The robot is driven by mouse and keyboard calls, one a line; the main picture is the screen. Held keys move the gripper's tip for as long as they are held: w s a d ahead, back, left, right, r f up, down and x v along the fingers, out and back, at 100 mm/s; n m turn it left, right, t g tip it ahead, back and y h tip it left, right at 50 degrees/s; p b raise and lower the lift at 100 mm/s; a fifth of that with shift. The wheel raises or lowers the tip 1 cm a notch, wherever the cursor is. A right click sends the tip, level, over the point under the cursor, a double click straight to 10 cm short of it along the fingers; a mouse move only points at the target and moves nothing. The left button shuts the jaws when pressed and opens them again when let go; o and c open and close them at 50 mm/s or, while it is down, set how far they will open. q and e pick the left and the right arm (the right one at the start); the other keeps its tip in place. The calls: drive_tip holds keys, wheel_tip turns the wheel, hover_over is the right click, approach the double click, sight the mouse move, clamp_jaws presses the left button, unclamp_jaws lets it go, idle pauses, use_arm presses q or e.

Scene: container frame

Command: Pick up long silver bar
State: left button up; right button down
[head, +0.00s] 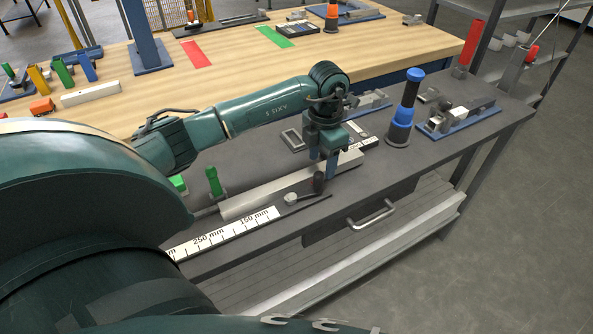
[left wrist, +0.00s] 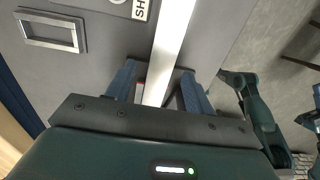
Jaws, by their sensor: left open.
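The long silver bar (head: 270,193) lies on the dark grey bench top, slanting from the lower left to the upper right. My left gripper (head: 328,170) points down over the bar near its right end. In the left wrist view the bar (left wrist: 173,40) runs down between the two blue fingers of my left gripper (left wrist: 159,72). The fingers stand open, one on each side, with gaps to the bar. Whether they touch the bench is hard to tell. At the right edge of that view, part of what looks like my right gripper (left wrist: 312,116) shows, cut off.
A ruler strip (head: 225,234) and a dark-handled tool (head: 318,183) lie in front of the bar. A green-handled item (head: 214,182) stands behind its left end. A blue-and-black bottle-like object (head: 404,110) stands to the right. A small metal frame (head: 292,140) lies behind.

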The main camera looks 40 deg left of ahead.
use_arm(q)
drive_tip(key=shift+f, duration=1.1)
clamp_jaws()
